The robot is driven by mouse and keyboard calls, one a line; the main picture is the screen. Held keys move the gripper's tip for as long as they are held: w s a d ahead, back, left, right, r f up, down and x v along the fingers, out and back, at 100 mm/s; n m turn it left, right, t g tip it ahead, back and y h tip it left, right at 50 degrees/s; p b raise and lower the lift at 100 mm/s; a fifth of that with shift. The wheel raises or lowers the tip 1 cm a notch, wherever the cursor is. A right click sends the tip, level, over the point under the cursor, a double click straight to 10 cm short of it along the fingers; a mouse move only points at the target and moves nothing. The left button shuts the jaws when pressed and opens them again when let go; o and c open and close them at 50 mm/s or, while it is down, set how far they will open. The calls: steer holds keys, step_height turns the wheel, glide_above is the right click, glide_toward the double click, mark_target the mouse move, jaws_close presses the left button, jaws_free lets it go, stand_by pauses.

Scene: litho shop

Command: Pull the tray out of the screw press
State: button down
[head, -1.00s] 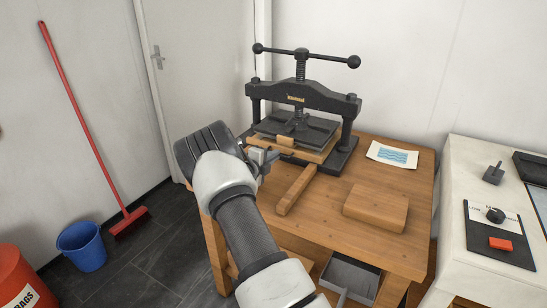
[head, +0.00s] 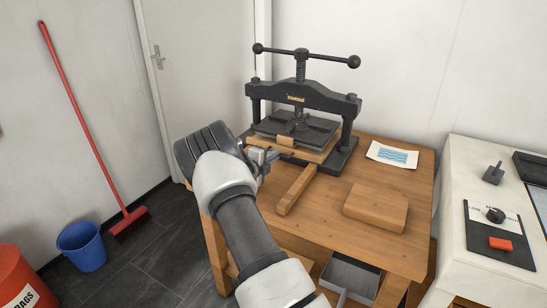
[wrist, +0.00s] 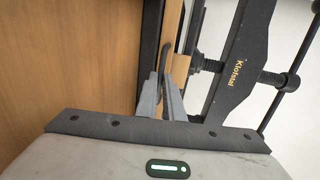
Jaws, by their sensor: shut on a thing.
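The screw press (head: 302,95) is black and stands at the back of the wooden table. The tray (head: 317,155) is a pale wooden board low in the press, under the grey plate, with its front edge showing. A dark handle (wrist: 166,56) runs along the tray's front. My gripper (head: 276,154) is at the tray's front left. In the wrist view its two narrow fingers (wrist: 168,86) are shut on the dark handle. My wrist and arm hide part of the tray's left end in the head view.
A wooden bar (head: 297,190) lies on the table in front of the press. A wooden block (head: 376,207) and a printed sheet (head: 392,155) lie to the right. A blue bucket (head: 81,246) and red broom (head: 128,222) are at left.

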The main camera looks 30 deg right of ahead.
steer(key=shift+s+a+r+p, duration=0.1)
steer(key=shift+s+a+p, duration=0.2)
steer(key=shift+a, duration=0.25)
steer(key=f+p+v, duration=0.2)
steer(key=p+v, duration=0.3)
steer(key=v, duration=0.7)
steer(key=a+f+p+v, duration=0.1)
steer(key=f+p+v, duration=0.2)
steer(key=v, duration=0.9)
steer(key=shift+s+a+p, duration=0.15)
steer(key=shift+s+p, duration=0.2)
steer(key=shift+p, duration=0.5)
steer(key=shift+f, duration=0.1)
steer(key=c, duration=1.9)
jaws_free()
steer(key=shift+a, duration=0.1)
steer(key=p+v, duration=0.1)
steer(key=v, duration=1.6)
steer(key=shift+a, duration=0.1)
